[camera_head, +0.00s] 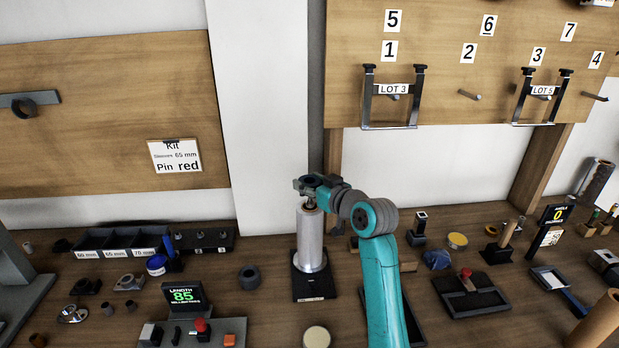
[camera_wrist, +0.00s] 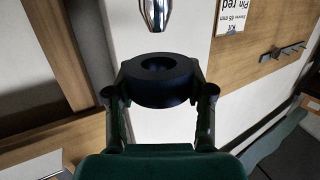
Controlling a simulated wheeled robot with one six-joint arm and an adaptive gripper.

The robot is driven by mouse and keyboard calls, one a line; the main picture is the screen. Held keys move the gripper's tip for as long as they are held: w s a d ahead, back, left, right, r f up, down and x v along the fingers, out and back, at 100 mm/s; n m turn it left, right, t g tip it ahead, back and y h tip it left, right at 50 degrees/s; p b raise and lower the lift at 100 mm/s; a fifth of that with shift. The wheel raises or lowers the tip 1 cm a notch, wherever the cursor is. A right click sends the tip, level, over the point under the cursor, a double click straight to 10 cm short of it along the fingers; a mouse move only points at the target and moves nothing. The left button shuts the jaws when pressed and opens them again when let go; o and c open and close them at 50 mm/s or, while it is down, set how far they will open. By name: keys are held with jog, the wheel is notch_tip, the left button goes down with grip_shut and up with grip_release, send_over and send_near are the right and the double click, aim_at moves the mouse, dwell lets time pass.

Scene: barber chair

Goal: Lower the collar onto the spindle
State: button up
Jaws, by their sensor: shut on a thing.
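The spindle (camera_head: 311,240) is a tall silver cylinder upright on a black base plate, with a narrower tip on top. My gripper (camera_head: 308,183) is just above that tip in the head view. In the wrist view my gripper (camera_wrist: 159,93) is shut on the collar (camera_wrist: 160,82), a thick dark ring with a round hole, one finger at each side. A silver tapered tip (camera_wrist: 157,12), apparently the spindle's, shows beyond the collar with a strip of wall between them. The collar is not around the spindle. In the head view the gripper mostly hides the collar.
A dark ring (camera_head: 250,277) lies on the table left of the spindle. A display reading 85 (camera_head: 184,296) and a compartment tray (camera_head: 122,241) are further left. A round tin (camera_head: 316,337) stands in front. My arm covers the area right of the spindle.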

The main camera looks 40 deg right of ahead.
aim_at(312, 202)
jog(key=shift+f, duration=2.75)
jog(key=o, duration=1.2)
jog(key=shift+s, duration=0.15)
jog(key=s, duration=0.4)
jog(key=s+r, duration=0.1)
jog(key=s, duration=0.2)
jog(key=s+a, duration=0.1)
jog(key=s, duration=0.3)
jog(key=shift+s+r, duration=0.3)
jog(key=shift+r, duration=0.05)
